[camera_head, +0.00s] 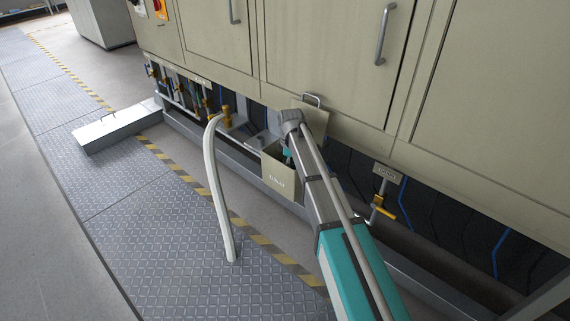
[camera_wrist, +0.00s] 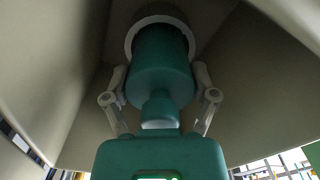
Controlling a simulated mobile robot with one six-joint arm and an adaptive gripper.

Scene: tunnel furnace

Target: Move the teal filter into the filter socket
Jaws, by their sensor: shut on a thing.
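In the wrist view the teal filter (camera_wrist: 160,72), a rounded cylinder with a narrower neck, stands between the two pale fingers of my gripper (camera_wrist: 159,80). The fingers are shut on its sides. A pale round ring, seemingly the filter socket (camera_wrist: 131,36), surrounds the filter's far end. I cannot tell how deep the filter sits in it. In the head view my arm reaches down to an open beige box (camera_head: 279,180) under the cabinet. A small teal part (camera_head: 287,153) shows at its opening; I cannot tell whether it is filter or gripper.
Beige cabinet doors (camera_head: 335,50) hang over the box. A white curved hose (camera_head: 216,190) stands left of it, and pipes with valves (camera_head: 190,95) lie further left. A yellow-handled valve (camera_head: 382,208) is on the right. A grey metal cover (camera_head: 115,131) lies on the floor plates.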

